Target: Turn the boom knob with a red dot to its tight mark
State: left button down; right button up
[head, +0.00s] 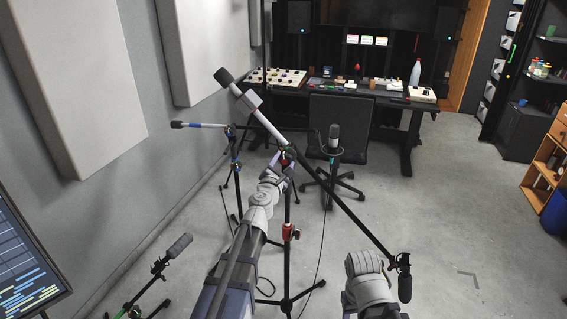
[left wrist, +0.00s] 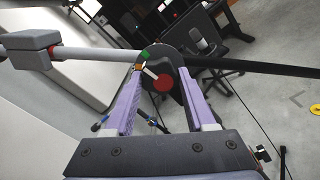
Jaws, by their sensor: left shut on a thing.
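The boom knob with the red dot (left wrist: 163,84) sits on the boom joint in the left wrist view; it is dark and round. A white pointer line on it runs up-left, ending near an orange mark (left wrist: 138,67); a green mark (left wrist: 146,56) lies just above. My left gripper (left wrist: 159,80) has its purple fingers on either side of the knob, shut on it. In the head view my left gripper (head: 283,165) is at the joint of the boom (head: 333,195), which slants from upper left to lower right. Fingertip contact is partly hidden. My right gripper is out of view.
A microphone (head: 404,288) hangs at the boom's lower right end. A smaller stand with a blue-banded microphone (head: 190,125) stands left, another microphone (head: 180,246) lower left. An office chair (head: 340,130) and desk (head: 385,94) are behind.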

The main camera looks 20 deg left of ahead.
pick_arm(q)
jog(key=shift+m, duration=0.8)
jog(key=shift+c, duration=1.1)
grip_release()
jog(key=shift+s, duration=0.1)
jog(key=s, duration=0.7)
jog(key=shift+s, duration=0.4)
jog(key=shift+w, duration=0.1)
